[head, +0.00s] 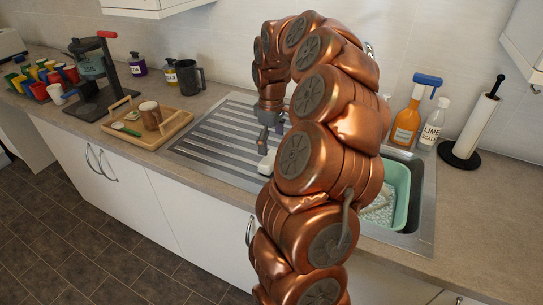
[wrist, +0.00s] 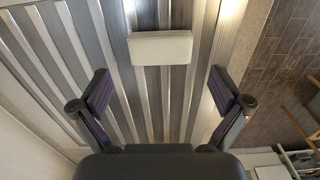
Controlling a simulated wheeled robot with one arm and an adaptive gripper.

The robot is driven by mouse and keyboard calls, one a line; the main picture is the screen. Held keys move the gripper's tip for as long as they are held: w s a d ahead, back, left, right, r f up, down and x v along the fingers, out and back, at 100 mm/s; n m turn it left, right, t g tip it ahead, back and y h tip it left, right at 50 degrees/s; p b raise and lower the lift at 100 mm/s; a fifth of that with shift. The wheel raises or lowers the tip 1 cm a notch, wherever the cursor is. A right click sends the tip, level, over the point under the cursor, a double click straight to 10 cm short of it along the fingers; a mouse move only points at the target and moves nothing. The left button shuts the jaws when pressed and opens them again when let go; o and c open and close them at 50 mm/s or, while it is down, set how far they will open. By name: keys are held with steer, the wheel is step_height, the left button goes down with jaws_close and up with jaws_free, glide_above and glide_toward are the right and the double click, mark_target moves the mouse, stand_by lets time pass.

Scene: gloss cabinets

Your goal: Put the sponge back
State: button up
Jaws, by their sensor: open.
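A pale, off-white block that looks like the sponge (wrist: 160,48) lies on the ridged metal drainboard (wrist: 60,60) in the wrist view. In the head view the sponge (head: 266,164) is a small white shape on the drainboard (head: 205,150), partly hidden by my arm. My gripper (wrist: 160,90) is open and empty, its two fingers spread wide. The sponge lies beyond the fingertips in the wrist view, between their lines and not touched. In the head view my gripper (head: 267,133) points down just above the sponge.
Right of the drainboard is the sink with a green basin (head: 397,187), partly behind my arm. Behind it stand an orange spray bottle (head: 406,122) and a white bottle (head: 432,125). A paper roll (head: 475,125) is at right. A wooden tray (head: 146,125) stands left.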

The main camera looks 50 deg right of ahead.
mark_target(271, 158)
step_height(271, 158, up, 5)
steer(key=b, duration=0.1)
steer(key=s+a+r, duration=0.1)
steer(key=s+a, duration=0.1)
steer(key=a, duration=0.9)
steer(key=s+a+r, duration=0.1)
steer(key=s+a, duration=0.2)
steer(key=a, duration=0.8)
steer(key=s+a+f+m+g, duration=0.1)
steer(key=s+a+f, duration=0.2)
steer(key=s, duration=0.6)
steer(key=s+a+f+m, duration=0.2)
steer(key=s+a+f, duration=0.2)
steer(key=s+a, duration=0.3)
steer(key=shift+s+a+g, duration=0.35)
steer(key=shift+s+g, duration=0.05)
steer(key=shift+s, duration=0.85)
